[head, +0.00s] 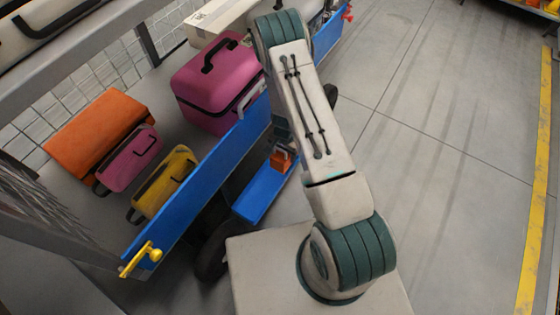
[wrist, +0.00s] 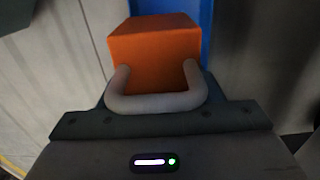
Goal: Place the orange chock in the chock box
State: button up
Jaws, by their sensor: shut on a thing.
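The orange chock (wrist: 155,45) is a small orange block with a grey loop handle (wrist: 157,104), seen close up in the wrist view. In the head view the orange chock (head: 281,160) shows partly beside my arm. My gripper (head: 283,148) is mostly hidden behind my arm; it is shut on the chock. A blue open box (head: 262,192), which looks like the chock box, hangs low on the side of the cart. The chock is over or at its far end; I cannot tell whether it touches the box. In the wrist view blue (wrist: 206,30) shows behind the chock.
A cart with a blue side panel (head: 195,185) carries a magenta case (head: 213,85), an orange case (head: 95,135), a pink bag (head: 128,160) and a yellow bag (head: 165,182). A yellow latch (head: 143,258) sticks out at the panel's near end. The floor at right is clear.

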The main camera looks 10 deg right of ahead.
jog(key=shift+w+a, duration=0.65)
notch_tip(320, 180, down, 3)
jog(key=shift+r+b, duration=0.1)
jog(key=shift+b, duration=0.55)
jog(key=shift+f+b, duration=0.7)
jog(key=shift+f, duration=1.35)
jog(key=shift+f, duration=0.25)
jog(key=o, duration=1.1)
jog(key=shift+r, duration=0.1)
notch_tip(320, 180, up, 8)
jog(key=p, duration=0.2)
jog(key=shift+p, duration=0.4)
